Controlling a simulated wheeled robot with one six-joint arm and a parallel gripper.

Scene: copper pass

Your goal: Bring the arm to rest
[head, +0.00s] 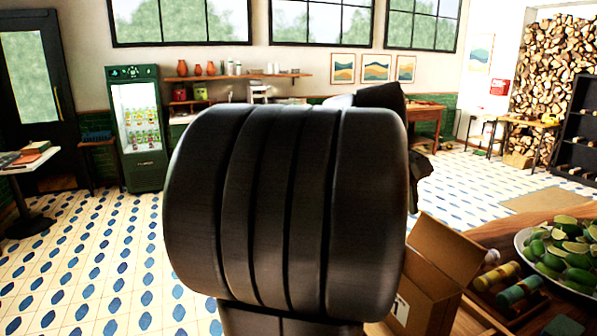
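A large dark ribbed part of my own arm fills the middle of the head view, close to the camera. More dark parts show behind it at its upper right, and I cannot tell exactly what they are. No gripper fingertips can be made out, so I cannot see whether my gripper holds anything. The arm hides the middle of the room.
At the right front stand an open cardboard box (434,272) and a wooden table (485,237) with a white bowl (521,243) of limes. A green drinks fridge (149,174) stands at the back left. The tiled floor (95,265) at left is clear.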

